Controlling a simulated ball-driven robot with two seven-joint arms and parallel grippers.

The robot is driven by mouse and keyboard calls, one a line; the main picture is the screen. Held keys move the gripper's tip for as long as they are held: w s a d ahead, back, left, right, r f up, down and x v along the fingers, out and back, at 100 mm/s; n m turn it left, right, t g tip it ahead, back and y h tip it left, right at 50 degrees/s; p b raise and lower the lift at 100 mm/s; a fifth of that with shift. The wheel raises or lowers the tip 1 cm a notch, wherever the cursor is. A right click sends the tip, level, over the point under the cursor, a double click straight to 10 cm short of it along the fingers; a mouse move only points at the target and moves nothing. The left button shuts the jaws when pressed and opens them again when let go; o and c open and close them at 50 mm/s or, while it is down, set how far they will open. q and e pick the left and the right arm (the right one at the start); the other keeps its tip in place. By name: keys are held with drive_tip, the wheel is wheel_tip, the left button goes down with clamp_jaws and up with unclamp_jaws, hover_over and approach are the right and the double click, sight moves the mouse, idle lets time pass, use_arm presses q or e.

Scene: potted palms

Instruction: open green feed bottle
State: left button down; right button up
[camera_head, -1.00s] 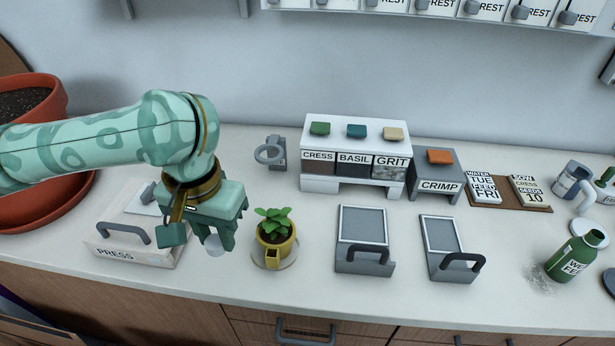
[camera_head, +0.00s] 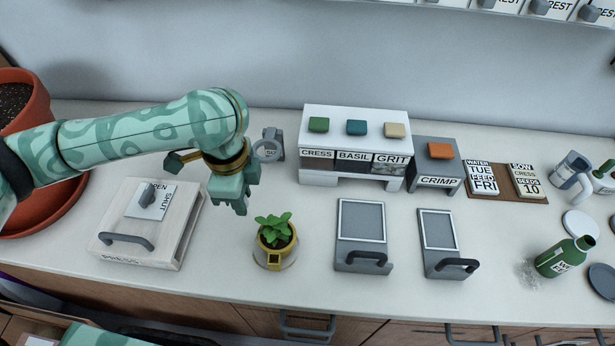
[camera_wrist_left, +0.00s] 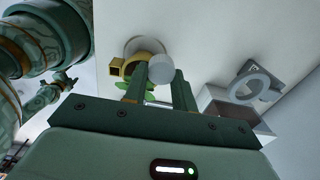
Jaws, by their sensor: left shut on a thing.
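The green feed bottle (camera_head: 562,258) lies tilted at the far right of the counter, its neck toward the upper right and part of a white label showing. My right gripper is not in view.
A plant in a yellow pot (camera_head: 274,256) stands close to my left gripper. A pale press box (camera_head: 115,260) is to its left. A dispenser (camera_head: 350,115), crimp block (camera_head: 437,150) and two grey handled plates (camera_head: 362,222) stand rightward. A white disc (camera_head: 580,224) lies by the bottle.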

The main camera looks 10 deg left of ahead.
use_arm(q)
drive_tip(key=m, duration=0.3)
drive_tip(key=shift+w+f+p, duration=0.15)
drive_tip(key=shift+f+p, duration=0.15)
drive_tip(key=w+a+f+b, duration=0.2)
drive_tip(key=w+f+b, duration=0.1)
drive_tip(key=w+a+f+b, duration=0.2)
drive_tip(key=w+f+b, duration=0.1)
drive_tip(key=w, duration=0.1)
drive_tip(key=w+a+f+b, duration=0.2)
drive_tip(key=w+f+b, duration=0.1)
drive_tip(key=w, duration=0.1)
drive_tip(key=shift+w+a+f+b, duration=0.15)
drive_tip(key=shift+a+b, duration=0.2)
drive_tip(key=shift+a, duration=0.05)
drive_tip(key=shift+w+a+f+b, duration=0.15)
drive_tip(key=shift+f+b, duration=0.15)
drive_tip(key=shift+f, duration=0.05)
wheel_tip(320, 180, down, 4)
drive_tip(key=b, duration=0.3)
drive_tip(key=shift+w+a+r, duration=0.1)
drive_tip(key=shift+w+r, duration=0.05)
drive_tip(key=shift+r, duration=0.35)
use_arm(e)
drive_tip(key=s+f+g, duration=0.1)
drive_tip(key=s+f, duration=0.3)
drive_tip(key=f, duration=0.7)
use_arm(q)
drive_tip(key=shift+f+p, duration=0.2)
drive_tip(key=shift+p, duration=0.15)
